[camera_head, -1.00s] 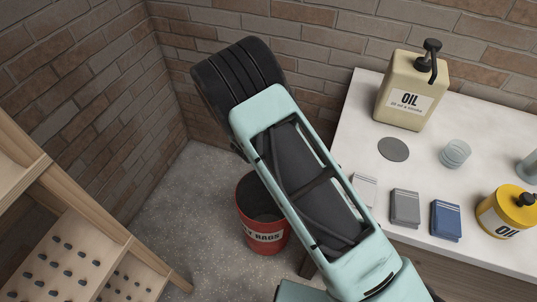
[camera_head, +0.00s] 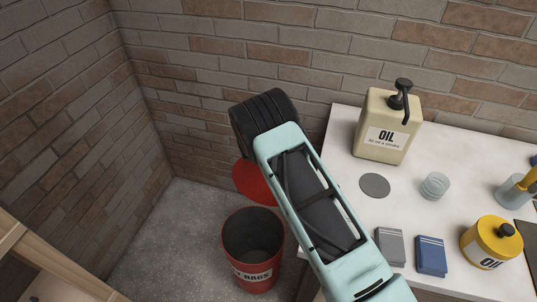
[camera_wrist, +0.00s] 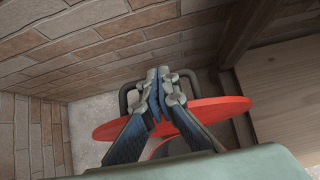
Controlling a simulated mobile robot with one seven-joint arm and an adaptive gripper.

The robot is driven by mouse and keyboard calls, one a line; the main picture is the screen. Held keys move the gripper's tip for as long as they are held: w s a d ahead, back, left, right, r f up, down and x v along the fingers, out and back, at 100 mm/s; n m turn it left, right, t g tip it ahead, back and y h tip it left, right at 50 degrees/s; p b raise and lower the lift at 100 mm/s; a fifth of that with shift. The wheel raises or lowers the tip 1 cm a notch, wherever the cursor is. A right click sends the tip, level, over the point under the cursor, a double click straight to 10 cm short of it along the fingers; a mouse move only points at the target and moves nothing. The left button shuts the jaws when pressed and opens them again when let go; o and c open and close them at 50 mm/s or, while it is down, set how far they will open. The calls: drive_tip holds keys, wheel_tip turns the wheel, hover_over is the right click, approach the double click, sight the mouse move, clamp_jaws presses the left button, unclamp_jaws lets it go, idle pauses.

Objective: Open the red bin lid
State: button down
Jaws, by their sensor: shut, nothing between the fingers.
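The red bin (camera_head: 262,281) stands on the floor left of the white table, with dark open space inside its rim. Its lettering, partly hidden by my arm, reads "RAGS". The red lid (camera_head: 252,184) shows above and behind the bin's mouth, raised clear of it and partly covered by my arm. In the wrist view the lid (camera_wrist: 217,109) is a tilted disc seen nearly edge-on. My gripper (camera_wrist: 157,80) is shut and empty, its fingers in front of the lid; I cannot tell whether they touch it. The gripper is hidden in the head view.
Brick walls meet in a corner behind the bin. The white table (camera_head: 342,143) at right holds an oil pump bottle (camera_head: 388,128), a yellow oil can (camera_head: 491,243), a clear cup (camera_head: 434,186) and folded cloths (camera_head: 431,256). A wooden frame (camera_head: 50,258) stands at left. Floor between is clear.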

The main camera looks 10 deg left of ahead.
idle(0.5)
wheel_tip(320, 180, up, 10)
drive_tip(key=p, duration=0.6)
drive_tip(key=shift+s, duration=0.2)
